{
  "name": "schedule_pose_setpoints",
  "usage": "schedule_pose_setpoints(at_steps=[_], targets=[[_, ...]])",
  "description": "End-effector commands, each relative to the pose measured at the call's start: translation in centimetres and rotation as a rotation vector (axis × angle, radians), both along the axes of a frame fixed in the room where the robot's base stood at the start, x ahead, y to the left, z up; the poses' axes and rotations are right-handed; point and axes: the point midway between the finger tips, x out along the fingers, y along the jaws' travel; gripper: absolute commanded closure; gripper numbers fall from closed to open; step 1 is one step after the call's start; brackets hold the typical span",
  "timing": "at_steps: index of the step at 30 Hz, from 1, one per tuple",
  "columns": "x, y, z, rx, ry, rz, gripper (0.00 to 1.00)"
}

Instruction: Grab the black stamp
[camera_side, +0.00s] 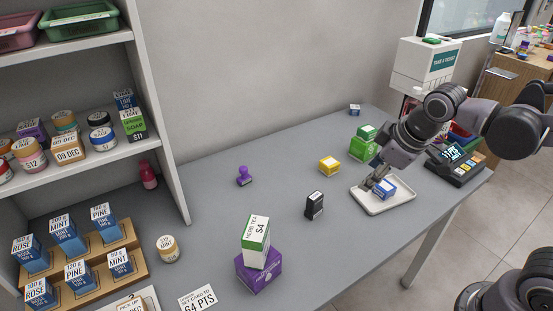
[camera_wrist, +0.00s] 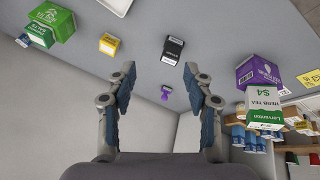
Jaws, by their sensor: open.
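The black stamp (camera_side: 314,205) is a dark upright block with a pale label, standing on the grey counter left of the white tray. In the wrist view it (camera_wrist: 173,48) lies beyond my fingertips, a little right of centre. My gripper (camera_side: 374,183) is over the left part of the tray in the side view, right of the black stamp and apart from it. In the wrist view its two fingers (camera_wrist: 160,75) are spread with nothing held between them. A purple stamp (camera_side: 244,177) stands farther left; it also shows in the wrist view (camera_wrist: 166,92).
The white tray (camera_side: 402,205) holds a blue box (camera_side: 387,190). A yellow box (camera_side: 329,167) and green boxes (camera_side: 362,149) stand behind. A green-and-white tea box (camera_side: 256,247) sits on a purple box (camera_side: 257,275) at the front. Counter around the black stamp is clear.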

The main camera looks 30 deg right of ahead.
Motion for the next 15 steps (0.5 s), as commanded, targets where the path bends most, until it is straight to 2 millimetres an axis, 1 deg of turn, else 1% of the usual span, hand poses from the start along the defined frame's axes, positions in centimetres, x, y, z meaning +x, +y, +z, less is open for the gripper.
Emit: schedule_pose_setpoints(at_steps=[1, 8, 15], targets=[[1.0, 0.5, 0.0, -0.043, 0.031, 0.07, 0.48], [4.7, 2.5, -0.8, -0.248, 0.19, 0.403, 0.48], [8.4, 5.3, -3.0, -0.435, 0.364, 0.75, 0.48]])
